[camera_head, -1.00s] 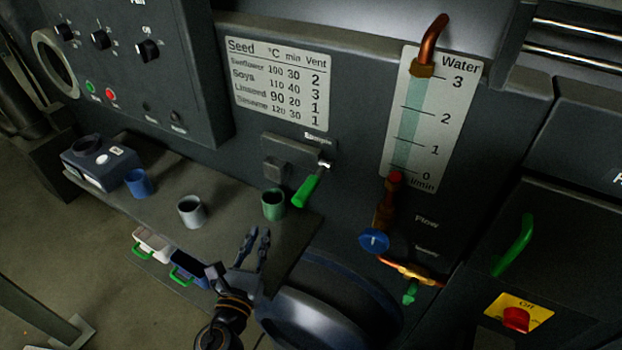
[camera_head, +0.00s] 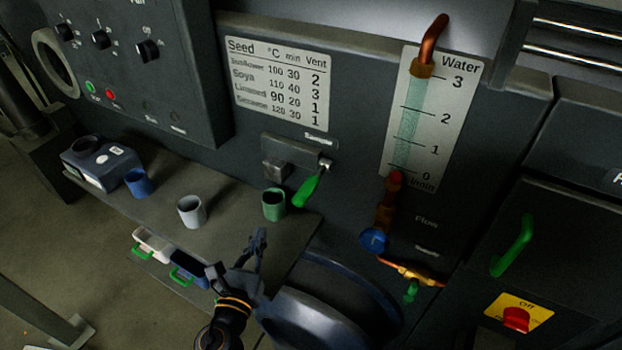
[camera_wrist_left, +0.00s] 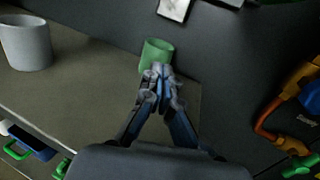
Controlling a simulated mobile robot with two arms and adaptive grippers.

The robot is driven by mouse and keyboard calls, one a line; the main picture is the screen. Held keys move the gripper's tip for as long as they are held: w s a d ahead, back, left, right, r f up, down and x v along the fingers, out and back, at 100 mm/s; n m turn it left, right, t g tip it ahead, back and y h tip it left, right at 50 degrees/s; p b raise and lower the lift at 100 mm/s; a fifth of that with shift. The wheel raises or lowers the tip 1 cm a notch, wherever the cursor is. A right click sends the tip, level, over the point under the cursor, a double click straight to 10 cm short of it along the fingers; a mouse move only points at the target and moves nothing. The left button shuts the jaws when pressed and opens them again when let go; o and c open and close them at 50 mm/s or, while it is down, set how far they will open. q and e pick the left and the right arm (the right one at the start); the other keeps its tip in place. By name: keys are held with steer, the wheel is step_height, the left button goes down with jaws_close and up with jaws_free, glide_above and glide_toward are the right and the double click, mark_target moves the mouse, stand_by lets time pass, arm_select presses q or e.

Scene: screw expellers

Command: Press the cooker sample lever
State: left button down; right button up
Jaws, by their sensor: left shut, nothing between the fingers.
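The sample lever (camera_head: 307,190) has a green handle and hangs tilted down and left from its pivot under the "Sample" label on the dark machine face. My left gripper (camera_head: 258,238) is shut and empty, below the lever and to its left, apart from it. It is over the shelf's right end. In the left wrist view the shut fingertips (camera_wrist_left: 161,76) overlap the lower part of the green cup (camera_wrist_left: 156,54); whether they touch it I cannot tell. The green cup (camera_head: 273,204) stands on the shelf just left of the lever's handle. My right gripper is not in view.
The shelf (camera_head: 232,218) also carries a grey cup (camera_head: 191,211), a blue cup (camera_head: 138,182) and a dark box (camera_head: 100,163). A blue valve knob (camera_head: 374,240) and copper pipes stick out at the right. A large dark round part (camera_head: 320,315) lies below the shelf.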

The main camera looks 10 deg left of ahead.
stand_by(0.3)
arm_select(q)
steer(key=w+d+r+n+g+h+p, duration=0.1)
steer(key=w+d+r+n+h+p, duration=0.15)
steer(key=w+r+n+p, duration=0.4)
steer(key=w+d+r+n+g+h+p, duration=0.1)
steer(key=d+r+n+p, duration=0.3)
steer(key=r+p, duration=0.5)
steer(key=s+d+r+n+g+h+p, duration=0.1)
steer(key=s+r+n+g+p, duration=0.1)
steer(key=r+n+g+p, duration=0.2)
steer(key=s+d+r+n+g+h+p, duration=0.1)
steer(key=s+r+n+g+p, duration=0.1)
steer(key=r+n+g+p, duration=0.2)
step_height(320, 180, up, 3)
steer(key=g+p, duration=0.1)
steer(key=p, duration=0.2)
steer(key=shift+d, duration=0.25)
steer(key=shift+f, duration=0.2)
